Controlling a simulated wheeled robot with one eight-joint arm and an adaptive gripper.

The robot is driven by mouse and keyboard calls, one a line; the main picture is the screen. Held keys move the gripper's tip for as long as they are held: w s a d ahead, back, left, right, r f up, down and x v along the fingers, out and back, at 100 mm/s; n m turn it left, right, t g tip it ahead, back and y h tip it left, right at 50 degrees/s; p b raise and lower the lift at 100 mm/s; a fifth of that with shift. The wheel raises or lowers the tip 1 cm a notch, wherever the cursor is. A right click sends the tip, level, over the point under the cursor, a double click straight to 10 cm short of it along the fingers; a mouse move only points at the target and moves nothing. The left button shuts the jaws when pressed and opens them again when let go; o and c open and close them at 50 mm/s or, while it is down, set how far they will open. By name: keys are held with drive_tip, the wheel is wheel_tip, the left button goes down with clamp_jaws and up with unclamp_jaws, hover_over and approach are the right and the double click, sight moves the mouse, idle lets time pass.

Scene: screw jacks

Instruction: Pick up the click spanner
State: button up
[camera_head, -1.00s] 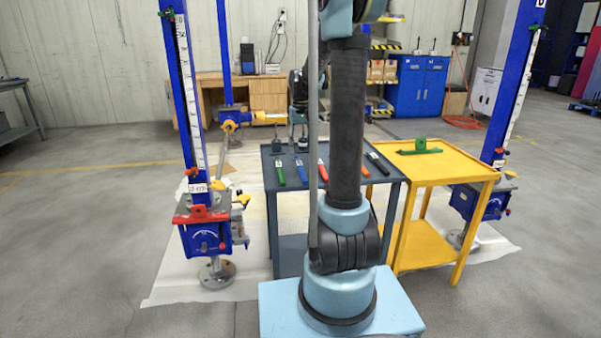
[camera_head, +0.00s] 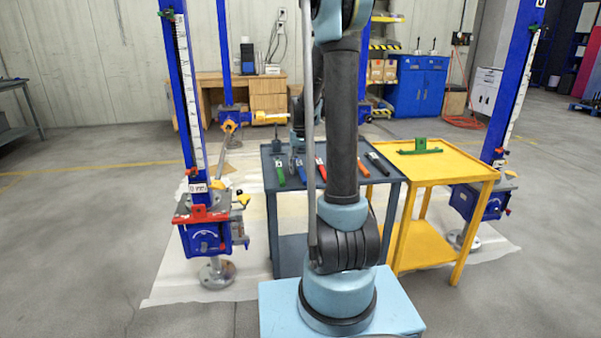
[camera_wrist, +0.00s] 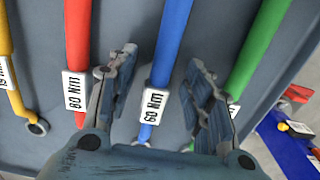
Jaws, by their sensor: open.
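Several click spanners with coloured handles lie side by side on the grey table. In the wrist view the blue spanner (camera_wrist: 170,45), labelled 60 Nm, runs between the two fingers of my gripper (camera_wrist: 161,63). The fingers are open and stand either side of it, with nothing held. The red spanner (camera_wrist: 77,35), labelled 80 Nm, is left of the left finger. The green spanner (camera_wrist: 258,45) is to the right, its label partly hidden by the right finger. A yellow spanner (camera_wrist: 8,65) is at the left edge. The blue spanner also shows in the head view (camera_head: 301,173).
The grey table (camera_head: 335,200) stands beside a yellow table (camera_head: 450,165) bearing a green bracket-like part (camera_head: 420,147). Blue screw jacks stand left (camera_head: 205,237) and right (camera_head: 488,200). My arm hides part of the grey table in the head view.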

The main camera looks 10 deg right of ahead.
clamp_jaws()
drive_tip(key=shift+r, duration=0.1)
